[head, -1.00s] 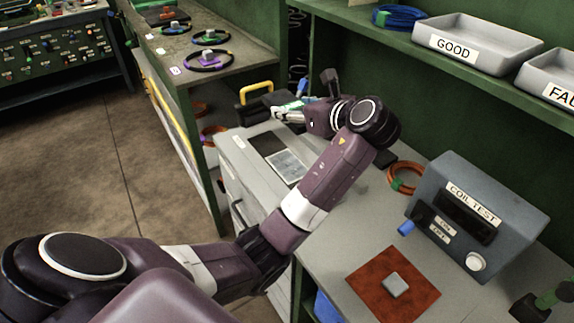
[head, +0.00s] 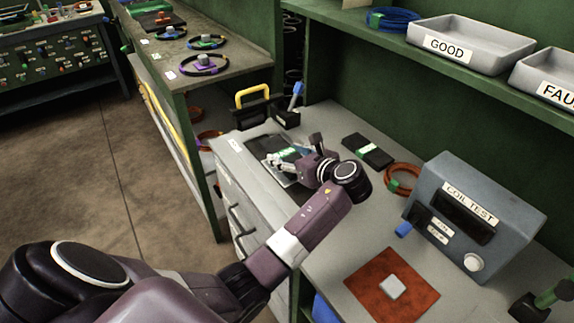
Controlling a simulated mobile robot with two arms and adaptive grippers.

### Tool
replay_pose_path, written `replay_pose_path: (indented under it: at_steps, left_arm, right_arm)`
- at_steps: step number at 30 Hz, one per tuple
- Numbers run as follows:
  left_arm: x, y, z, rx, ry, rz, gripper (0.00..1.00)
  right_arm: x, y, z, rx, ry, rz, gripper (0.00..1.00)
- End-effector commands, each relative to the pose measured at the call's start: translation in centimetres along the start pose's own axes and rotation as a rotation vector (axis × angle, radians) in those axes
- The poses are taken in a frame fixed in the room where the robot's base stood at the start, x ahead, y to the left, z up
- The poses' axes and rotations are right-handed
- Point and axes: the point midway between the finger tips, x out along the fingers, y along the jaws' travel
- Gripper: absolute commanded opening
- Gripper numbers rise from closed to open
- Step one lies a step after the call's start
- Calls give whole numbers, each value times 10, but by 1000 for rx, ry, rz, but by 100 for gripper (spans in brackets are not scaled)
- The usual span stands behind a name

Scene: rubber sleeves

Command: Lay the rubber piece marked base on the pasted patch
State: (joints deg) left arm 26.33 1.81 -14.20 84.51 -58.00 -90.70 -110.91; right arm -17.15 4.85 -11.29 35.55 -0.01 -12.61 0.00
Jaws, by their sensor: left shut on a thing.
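My left gripper (head: 279,162) is at the far end of the bench, shut on a dark rubber piece with a pale green label (head: 289,153). The label is too small to read. The piece is low over the grey, shiny patch (head: 288,182), and the gripper and piece hide most of that patch. I cannot tell whether the piece touches it. A flat dark area (head: 258,144) lies just beyond the patch. Another black piece with a green label (head: 368,150) lies on the bench to the right. My right gripper is not in view.
A coil of orange cable (head: 402,179) and the coil test box (head: 474,217) stand right of my arm. A rust-coloured mat (head: 367,282) with a grey block lies nearer. A bottle with a blue top (head: 297,95) and a yellow-handled item (head: 253,96) stand behind.

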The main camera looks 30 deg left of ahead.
Motion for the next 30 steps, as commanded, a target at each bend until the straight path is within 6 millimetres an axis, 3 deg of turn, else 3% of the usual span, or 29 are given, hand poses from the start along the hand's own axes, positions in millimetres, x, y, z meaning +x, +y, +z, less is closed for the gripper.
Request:
replay_pose_path:
  at_steps: [7,17,18,22,30]
  left_arm:
    - [13,0,-33,4,0,1,21]
    - [14,0,-35,1,-1,0,21]
    - [15,0,-36,2,1,1,56]
    - [15,0,-36,2,1,1,70]
    - [15,0,-36,2,0,1,71]
  right_arm:
    - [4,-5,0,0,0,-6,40]
    - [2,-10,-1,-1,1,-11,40]
    - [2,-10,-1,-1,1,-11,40]
    - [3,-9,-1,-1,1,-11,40]
    - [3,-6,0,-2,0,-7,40]
